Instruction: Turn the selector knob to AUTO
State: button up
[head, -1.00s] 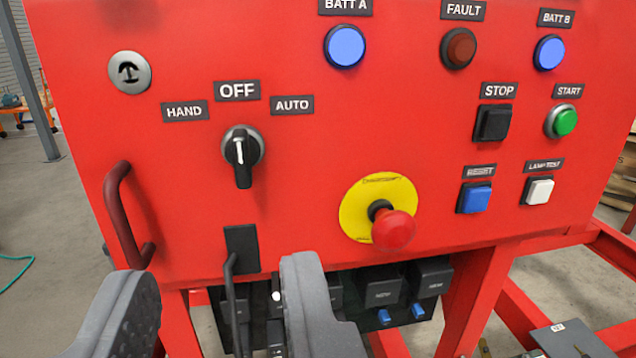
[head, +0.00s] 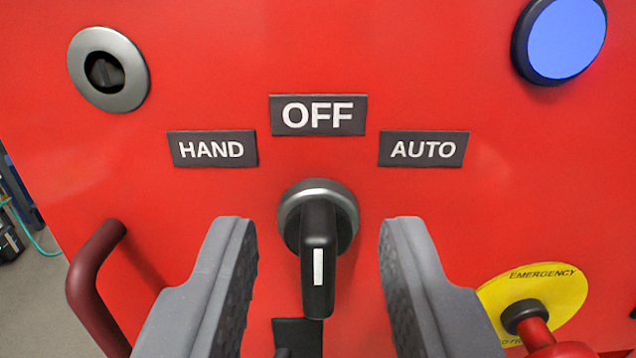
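The black selector knob (head: 318,245) with a silver ring sits in the middle of the red panel (head: 300,40). Its handle stands out toward the camera, and its white line shows near the handle's lower end. The labels HAND (head: 212,149), OFF (head: 318,115) and AUTO (head: 424,149) are above it, with AUTO at the upper right. My gripper (head: 318,228) is open, with one grey finger on each side of the knob. A clear gap shows between each finger and the knob. I cannot tell how near the fingertips are to the panel.
A red emergency stop button (head: 545,340) on a yellow plate (head: 540,295) is at the lower right, beside my right finger. A dark red handle (head: 95,285) stands out at the lower left. A key lock (head: 108,70) and a blue lamp (head: 562,38) are above.

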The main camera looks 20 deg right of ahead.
jog(key=shift+w+d, duration=0.2)
jog(key=shift+w, duration=0.3)
grip_shut()
